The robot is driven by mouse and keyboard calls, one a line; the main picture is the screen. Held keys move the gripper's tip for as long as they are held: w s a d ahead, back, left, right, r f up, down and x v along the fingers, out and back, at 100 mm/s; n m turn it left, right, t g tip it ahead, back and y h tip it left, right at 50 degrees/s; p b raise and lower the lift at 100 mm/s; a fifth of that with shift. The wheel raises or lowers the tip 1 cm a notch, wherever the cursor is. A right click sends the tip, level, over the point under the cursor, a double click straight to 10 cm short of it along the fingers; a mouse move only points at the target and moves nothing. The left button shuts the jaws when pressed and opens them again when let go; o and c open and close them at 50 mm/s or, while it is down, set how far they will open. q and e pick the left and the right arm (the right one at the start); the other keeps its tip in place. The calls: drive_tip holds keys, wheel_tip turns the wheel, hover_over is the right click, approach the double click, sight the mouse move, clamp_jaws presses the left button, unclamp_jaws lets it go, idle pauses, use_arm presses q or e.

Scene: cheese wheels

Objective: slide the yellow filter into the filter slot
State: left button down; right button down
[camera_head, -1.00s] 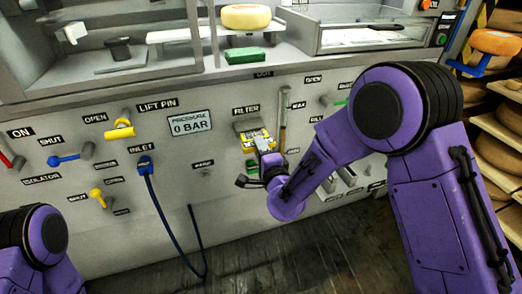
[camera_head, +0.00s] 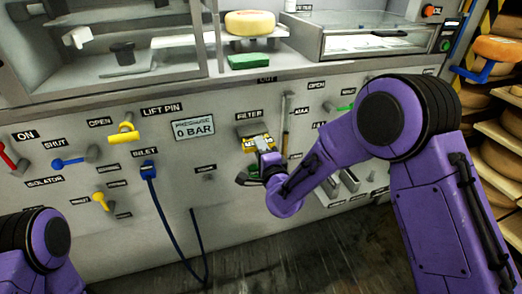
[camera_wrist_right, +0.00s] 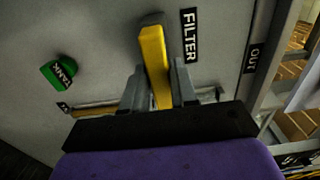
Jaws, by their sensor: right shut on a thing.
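The yellow filter (camera_head: 256,142) is at the filter slot (camera_head: 243,131) in the grey machine front, under the FILTER label. My right gripper (camera_head: 264,148) is shut on it from the near side. In the right wrist view the filter (camera_wrist_right: 153,62) is a long yellow bar between the two grey fingers of my right gripper (camera_wrist_right: 158,86). Its far end meets the panel beside the FILTER label. The slot's mouth is mostly hidden, so I cannot tell how deep the filter sits. My left gripper is out of view.
A green TANK knob (camera_wrist_right: 60,73) shows in the right wrist view. A blue hose (camera_head: 170,215) hangs to the left. Open floor lies below.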

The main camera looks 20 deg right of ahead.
drive_tip(key=shift+w, duration=0.95)
drive_tip(key=c, duration=0.8)
unclamp_jaws()
drive_tip(key=shift+s, duration=0.15)
drive_tip(key=s, duration=1)
drive_tip(key=shift+s+d, duration=0.15)
